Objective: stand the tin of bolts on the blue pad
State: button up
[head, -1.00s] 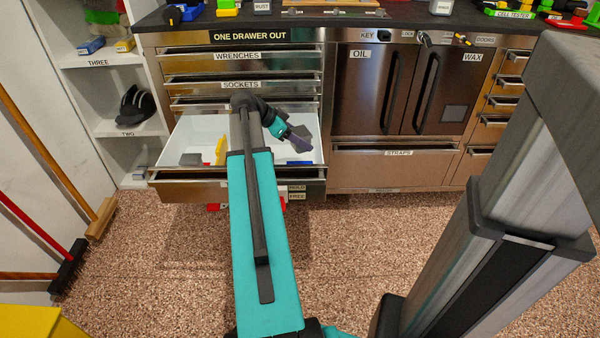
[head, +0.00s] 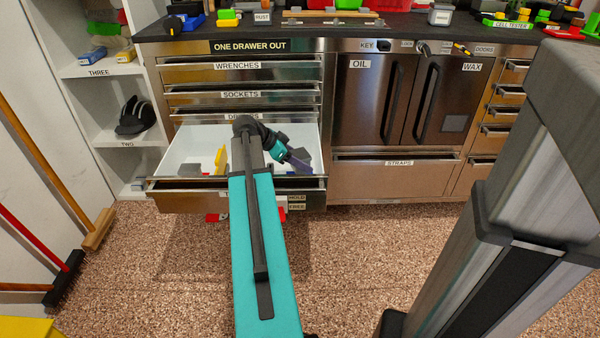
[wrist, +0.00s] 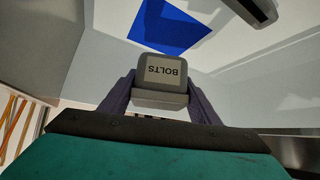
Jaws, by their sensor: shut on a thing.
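The tin of bolts (wrist: 160,72) is a small grey box with a BOLTS label. In the wrist view it sits between the two purple fingers of my gripper (wrist: 160,97), which is shut on it. In the head view my gripper (head: 296,159) is over the right part of the open drawer (head: 190,150). I cannot make out the pad clearly there.
A yellow piece (head: 220,159) stands in the drawer left of my arm. A dark grey object (wrist: 255,10) shows at the top right of the wrist view. The double-door cabinet (head: 410,100) is to the right. Brooms (head: 70,265) lean at the left.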

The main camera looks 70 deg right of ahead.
aim_at(293, 167)
jog(key=shift+f+b, duration=0.8)
jog(key=shift+f, duration=1.65)
jog(key=shift+f, duration=0.15)
jog(key=o, duration=1.4)
jog(key=shift+w+a+r, duration=0.25)
jog(key=shift+r, duration=0.25)
jog(key=p+v, duration=0.3)
jog(key=v, duration=0.8)
jog(key=shift+w+r, duration=0.1)
